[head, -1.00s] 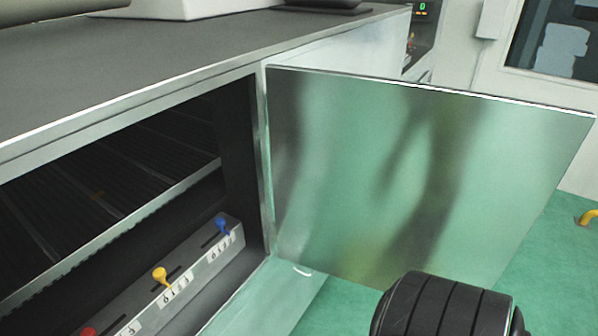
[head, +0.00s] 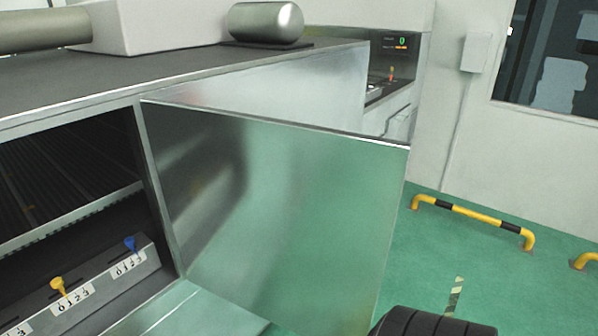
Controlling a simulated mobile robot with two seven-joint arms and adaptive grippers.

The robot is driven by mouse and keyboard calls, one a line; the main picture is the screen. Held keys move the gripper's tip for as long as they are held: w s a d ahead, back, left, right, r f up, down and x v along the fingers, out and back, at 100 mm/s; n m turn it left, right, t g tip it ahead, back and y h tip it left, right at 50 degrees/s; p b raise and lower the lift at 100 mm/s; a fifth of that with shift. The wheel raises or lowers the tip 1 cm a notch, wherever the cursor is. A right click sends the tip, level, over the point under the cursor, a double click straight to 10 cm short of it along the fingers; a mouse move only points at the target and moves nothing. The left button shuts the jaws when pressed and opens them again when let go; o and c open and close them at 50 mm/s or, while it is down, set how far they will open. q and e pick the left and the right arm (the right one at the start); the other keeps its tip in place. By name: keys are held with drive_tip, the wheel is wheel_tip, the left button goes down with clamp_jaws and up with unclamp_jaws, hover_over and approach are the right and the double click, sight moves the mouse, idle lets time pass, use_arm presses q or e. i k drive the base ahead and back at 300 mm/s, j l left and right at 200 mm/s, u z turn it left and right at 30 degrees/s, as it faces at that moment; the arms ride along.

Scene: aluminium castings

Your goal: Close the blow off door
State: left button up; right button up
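The blow off door (head: 290,215) is a flat, shiny metal panel hinged at the right side of the cabinet opening. It stands open, swung out to the right. The dark cabinet interior (head: 60,160) shows on the left, with a control strip (head: 95,280) holding a yellow lever (head: 62,286) and a blue lever (head: 130,244). A black ribbed rounded part, seemingly of my own arm, shows at the bottom right near the door's lower outer corner. Neither gripper's fingers are in view.
The cabinet top (head: 180,65) carries a white block (head: 140,25) and a metal cylinder (head: 265,22). A yellow and black floor barrier (head: 470,215) stands at the right by the wall. The green floor (head: 540,290) between is clear. A machine with a green display (head: 402,41) stands behind.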

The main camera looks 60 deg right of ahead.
sight(292, 224)
drive_tip(key=k+l+u, duration=0.1)
drive_tip(key=l, duration=0.3)
drive_tip(key=k+l+u, duration=0.15)
drive_tip(key=l, duration=0.25)
drive_tip(key=l+u, duration=0.1)
drive_tip(key=l, duration=0.3)
drive_tip(key=k+l+u, duration=0.15)
drive_tip(key=l, duration=0.2)
drive_tip(key=k+l+u, duration=0.1)
drive_tip(key=l, duration=0.25)
drive_tip(key=k+l+u, duration=0.15)
drive_tip(key=k+l, duration=0.15)
drive_tip(key=i+l+u, duration=0.1)
drive_tip(key=l, duration=0.4)
drive_tip(key=i+l, duration=0.1)
drive_tip(key=l, duration=0.45)
drive_tip(key=u, duration=0.05)
